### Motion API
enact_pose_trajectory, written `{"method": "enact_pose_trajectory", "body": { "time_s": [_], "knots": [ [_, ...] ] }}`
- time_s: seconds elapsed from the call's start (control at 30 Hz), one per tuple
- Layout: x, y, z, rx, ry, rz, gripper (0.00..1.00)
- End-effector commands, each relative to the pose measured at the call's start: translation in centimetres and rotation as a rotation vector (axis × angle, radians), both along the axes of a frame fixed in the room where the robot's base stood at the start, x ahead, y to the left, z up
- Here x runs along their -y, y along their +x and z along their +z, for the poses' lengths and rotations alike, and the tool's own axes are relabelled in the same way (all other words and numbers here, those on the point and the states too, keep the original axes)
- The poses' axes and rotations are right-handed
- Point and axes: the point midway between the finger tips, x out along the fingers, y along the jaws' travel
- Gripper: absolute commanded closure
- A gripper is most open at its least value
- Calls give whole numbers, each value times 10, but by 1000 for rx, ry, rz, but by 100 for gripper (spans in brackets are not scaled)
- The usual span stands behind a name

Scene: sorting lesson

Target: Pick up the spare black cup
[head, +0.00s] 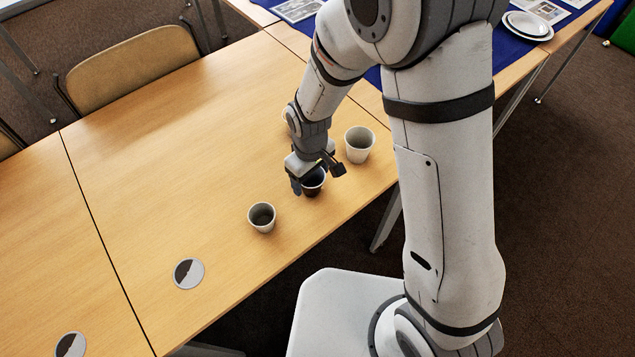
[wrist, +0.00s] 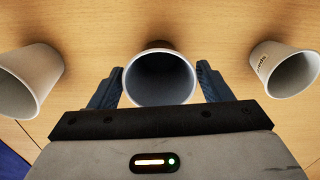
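The black cup (head: 314,182) stands upright on the wooden table, between the two fingers of my gripper (head: 317,178). In the wrist view the dark cup (wrist: 160,80) is centred, its mouth facing the camera, with one finger on each side. My gripper (wrist: 160,84) is open around the cup. The fingers are very close to its wall; I cannot tell whether either touches. In the head view my gripper hides part of the cup. No marking shows on it.
A pale cup (head: 359,145) stands to the right and a grey cup (head: 262,217) to the lower left, both near the table edge. In the wrist view, the right cup (wrist: 285,70) bears small dark writing. A round disc (head: 189,273) lies further left. The table's far side is clear.

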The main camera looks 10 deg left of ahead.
Motion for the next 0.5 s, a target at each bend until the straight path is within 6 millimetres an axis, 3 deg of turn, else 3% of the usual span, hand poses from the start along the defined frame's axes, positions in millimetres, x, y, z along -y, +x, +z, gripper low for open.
{"method": "enact_pose_trajectory", "body": {
  "time_s": [0.4, 0.5],
  "knots": [
    [0, 0, 0, 0, 0, 1, 63],
    [0, 0, 0, 0, 0, 1, 64]
  ]
}}
